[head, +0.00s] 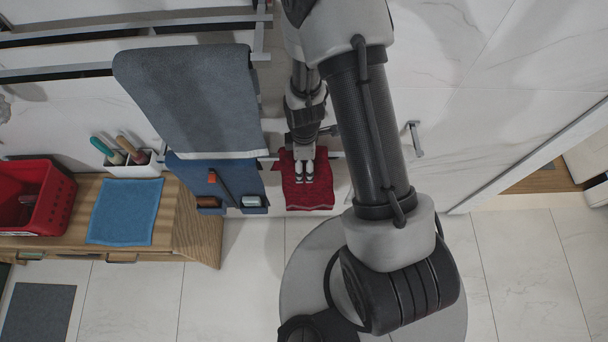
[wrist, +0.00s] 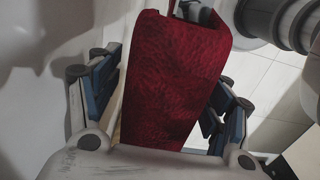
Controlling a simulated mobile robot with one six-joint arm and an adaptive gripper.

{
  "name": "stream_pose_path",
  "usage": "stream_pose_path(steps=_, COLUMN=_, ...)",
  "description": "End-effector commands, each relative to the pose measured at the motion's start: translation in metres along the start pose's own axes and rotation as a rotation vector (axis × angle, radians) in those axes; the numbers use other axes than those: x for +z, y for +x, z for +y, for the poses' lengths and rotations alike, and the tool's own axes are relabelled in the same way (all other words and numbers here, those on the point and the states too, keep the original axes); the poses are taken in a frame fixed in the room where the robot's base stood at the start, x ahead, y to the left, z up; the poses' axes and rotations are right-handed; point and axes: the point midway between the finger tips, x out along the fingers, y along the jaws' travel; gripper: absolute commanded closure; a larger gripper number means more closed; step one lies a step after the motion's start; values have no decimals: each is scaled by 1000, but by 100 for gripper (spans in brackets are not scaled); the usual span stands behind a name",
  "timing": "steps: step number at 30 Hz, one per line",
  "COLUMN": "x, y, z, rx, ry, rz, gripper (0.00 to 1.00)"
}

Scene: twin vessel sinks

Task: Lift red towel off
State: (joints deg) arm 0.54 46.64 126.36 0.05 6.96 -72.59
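The red towel (head: 318,192) hangs from a thin wall rail (head: 337,155) in the head view. In the wrist view the red towel (wrist: 172,75) fills the middle, between the two blue-padded fingers. My gripper (head: 304,172) is at the upper front of the towel in the head view. In the wrist view my gripper (wrist: 165,98) has its fingers spread wide, one on each side of the towel, with gaps beside the cloth. The part of the rail behind my gripper is hidden.
A grey towel (head: 195,95) hangs left of my arm, above a blue hanging organizer (head: 228,184). A wooden bench (head: 195,225) at the left bears a blue cloth (head: 124,212), a red basket (head: 62,207) and a white holder (head: 136,170). Tiled floor at the right is clear.

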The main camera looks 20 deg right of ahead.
Motion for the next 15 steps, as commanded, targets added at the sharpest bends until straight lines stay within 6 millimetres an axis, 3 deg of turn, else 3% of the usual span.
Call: stream_pose_path(steps=15, x=0, y=0, z=0, rx=-1, ry=0, rz=0, gripper=63)
